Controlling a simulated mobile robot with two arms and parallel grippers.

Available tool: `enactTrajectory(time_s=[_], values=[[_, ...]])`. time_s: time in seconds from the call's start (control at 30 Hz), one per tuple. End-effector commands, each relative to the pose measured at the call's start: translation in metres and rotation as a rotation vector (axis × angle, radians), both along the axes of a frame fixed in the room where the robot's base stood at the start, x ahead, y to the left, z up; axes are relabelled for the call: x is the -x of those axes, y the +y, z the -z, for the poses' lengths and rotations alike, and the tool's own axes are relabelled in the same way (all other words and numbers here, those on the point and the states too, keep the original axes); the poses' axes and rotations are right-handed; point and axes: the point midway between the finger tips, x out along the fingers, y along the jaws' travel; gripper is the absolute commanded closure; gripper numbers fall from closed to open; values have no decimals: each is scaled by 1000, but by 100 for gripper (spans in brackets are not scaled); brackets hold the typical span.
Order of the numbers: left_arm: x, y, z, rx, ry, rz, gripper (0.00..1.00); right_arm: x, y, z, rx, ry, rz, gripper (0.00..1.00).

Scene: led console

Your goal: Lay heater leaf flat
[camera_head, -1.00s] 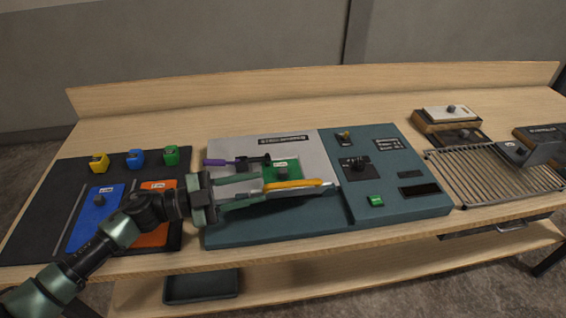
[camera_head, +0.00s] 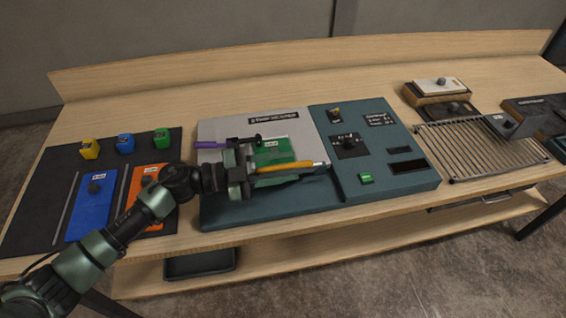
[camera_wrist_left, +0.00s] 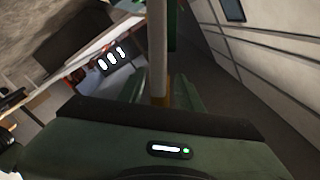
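A long yellow bar with a pale tip (camera_head: 285,167) lies over the front of the grey console panel. I cannot tell whether it is part of the heater leaf, and no leaf is clearly recognisable. My left gripper (camera_head: 252,167) is at the bar's left end, its fingers seemingly apart on either side of it. In the left wrist view a grey bar (camera_wrist_left: 157,50) with yellow near its base stands between the green fingers; contact is unclear. A green plate (camera_head: 274,151) lies just behind the bar, partly hidden by the gripper. My right gripper is out of view.
A purple handle (camera_head: 212,145) lies behind my gripper. The teal panel (camera_head: 400,188) at right carries a black knob (camera_head: 349,142) and a green button (camera_head: 366,178). Blue (camera_head: 91,210) and orange plates lie on a dark mat at left. A wire rack (camera_head: 470,151) is at right.

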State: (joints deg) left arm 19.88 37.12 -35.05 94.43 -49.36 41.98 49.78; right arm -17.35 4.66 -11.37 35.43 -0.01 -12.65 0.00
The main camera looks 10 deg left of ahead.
Motion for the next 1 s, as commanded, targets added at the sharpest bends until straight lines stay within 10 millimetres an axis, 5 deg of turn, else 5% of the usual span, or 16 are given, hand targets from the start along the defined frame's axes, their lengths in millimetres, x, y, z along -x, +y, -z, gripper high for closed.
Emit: enactTrajectory(time_s=[0.17, 0.3, 0.33, 1.0], values=[[0, 0, 0, -1, 0, -1, 65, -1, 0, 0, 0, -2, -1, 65], [0, 0, 0, -1, 0, -1, 98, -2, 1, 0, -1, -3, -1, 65], [0, 0, 0, -1, 0, -1, 100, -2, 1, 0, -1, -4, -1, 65], [0, 1, 0, -2, -3, -1, 100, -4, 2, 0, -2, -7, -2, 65]])
